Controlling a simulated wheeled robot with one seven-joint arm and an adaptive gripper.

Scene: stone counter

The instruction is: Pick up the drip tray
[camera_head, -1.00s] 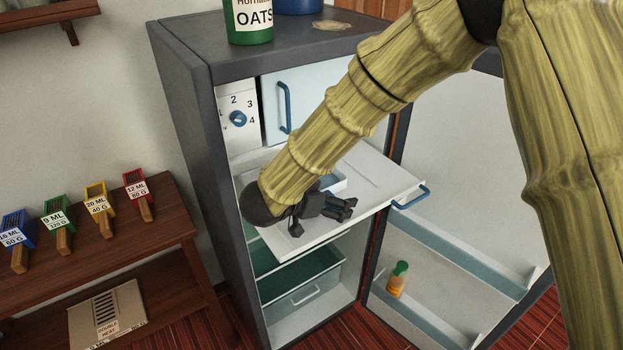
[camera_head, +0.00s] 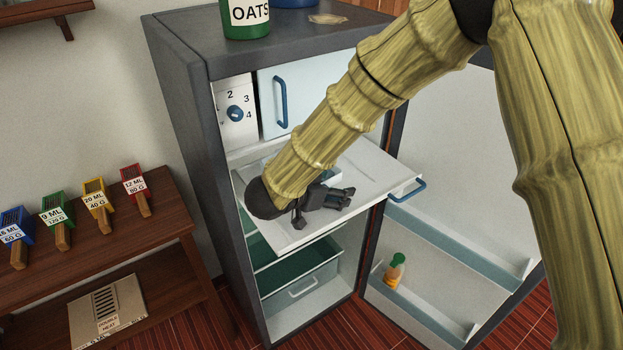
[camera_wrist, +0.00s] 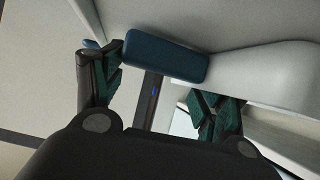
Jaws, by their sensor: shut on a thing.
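A flat white tray (camera_head: 385,170), which I take for the drip tray, sticks out of the open fridge below the freezer compartment. A blue handle (camera_head: 408,190) is at its right end. My gripper (camera_head: 345,196) is low over the tray's front part, its fingers pointing right. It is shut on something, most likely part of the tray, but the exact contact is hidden. In the wrist view a blue bar (camera_wrist: 165,55) lies against a white surface just beyond the fingers (camera_wrist: 158,105).
The fridge door stands open at right, with a small orange bottle (camera_head: 395,270) on its shelf. A green drawer (camera_head: 300,278) is below the tray. The freezer door (camera_head: 300,95) is above. A wooden bench (camera_head: 165,250) with several coloured scoops stands left.

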